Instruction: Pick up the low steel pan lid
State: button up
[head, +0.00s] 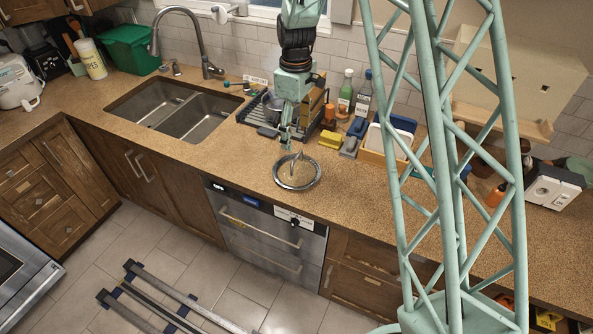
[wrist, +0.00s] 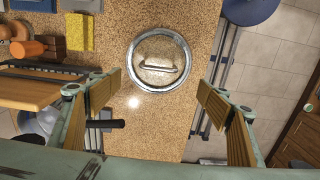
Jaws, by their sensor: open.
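The low steel pan lid (head: 297,184) lies flat on the brown speckled counter, near its front edge above the dishwasher. It has a shiny round rim and a bar handle across the middle; its centre shows the counter colour. In the wrist view the lid (wrist: 158,84) is whole and sits ahead of the fingertips, roughly midway between them sideways. My gripper (head: 291,138) hangs over the counter just above and behind the lid in the head view, partly overlapping its far side. In the wrist view my gripper (wrist: 158,84) is open, its two ribbed fingers wide apart and empty.
A black dish rack (head: 258,114) stands behind my gripper. A yellow sponge (head: 330,139) and a grey item (head: 350,147) lie right of it. The double sink (head: 185,112) is to the left. Bare counter (head: 235,160) lies left of the lid.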

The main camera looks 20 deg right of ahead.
aim_at(297, 156)
jog(key=shift+f, duration=0.1)
jog(key=shift+f+p, duration=0.45)
jog(key=shift+f, duration=3.75)
jog(key=shift+w+d+f+p, duration=0.1)
jog(key=shift+f+p, duration=0.2)
jog(key=shift+f, duration=1)
jog(key=shift+d+f+p, duration=0.1)
jog(key=shift+f+p, duration=0.2)
jog(key=shift+f, duration=1)
jog(key=shift+c, duration=0.3)
jog(key=c, duration=0.9)
